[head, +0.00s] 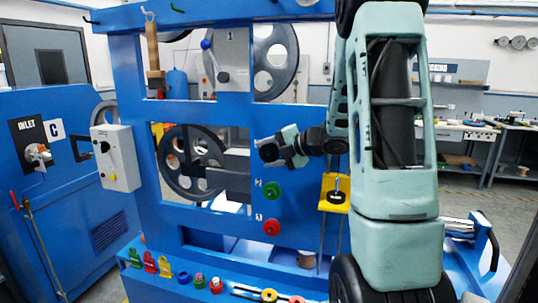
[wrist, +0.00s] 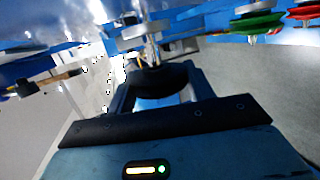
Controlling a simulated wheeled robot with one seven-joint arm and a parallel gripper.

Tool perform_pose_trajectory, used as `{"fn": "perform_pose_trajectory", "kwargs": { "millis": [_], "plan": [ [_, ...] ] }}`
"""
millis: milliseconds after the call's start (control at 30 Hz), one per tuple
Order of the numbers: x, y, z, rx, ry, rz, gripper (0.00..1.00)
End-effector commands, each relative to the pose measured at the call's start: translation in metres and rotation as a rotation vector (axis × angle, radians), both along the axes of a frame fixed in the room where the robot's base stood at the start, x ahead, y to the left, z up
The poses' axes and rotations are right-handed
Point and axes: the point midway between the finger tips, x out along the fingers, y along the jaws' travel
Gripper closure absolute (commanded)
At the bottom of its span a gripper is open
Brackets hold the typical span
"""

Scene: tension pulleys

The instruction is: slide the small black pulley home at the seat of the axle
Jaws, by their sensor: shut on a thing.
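My gripper (head: 290,148) is at the front of the blue frame, above the green pulley. In the wrist view, my gripper (wrist: 157,88) is shut on the small black pulley (wrist: 166,78), whose dark rounded body shows between the fingers. In the head view, a small dark round shape (head: 268,152) at the gripper's tip looks like this pulley. A pale metal axle (wrist: 151,48) with a grey disc stands just beyond the pulley in the wrist view. I cannot tell whether the pulley is around the axle or only in front of it. The seat is hidden.
A green pulley (head: 272,190) and a red pulley (head: 271,227) sit on the panel below my gripper. Coloured parts line the blue ledge (head: 150,286). Large grey wheels (head: 190,183) lie behind the frame.

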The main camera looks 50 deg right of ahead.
Motion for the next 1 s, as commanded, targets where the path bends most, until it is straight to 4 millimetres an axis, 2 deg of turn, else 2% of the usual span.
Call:
{"fn": "perform_pose_trajectory", "kwargs": {
  "millis": [367, 1000],
  "plan": [
    [0.0023, -0.0049, 0.0006, -0.001, -0.001, 0.0, 0.72],
    [-0.0009, -0.0003, 0.0, 0.001, -0.001, 0.001, 0.72]
  ]
}}
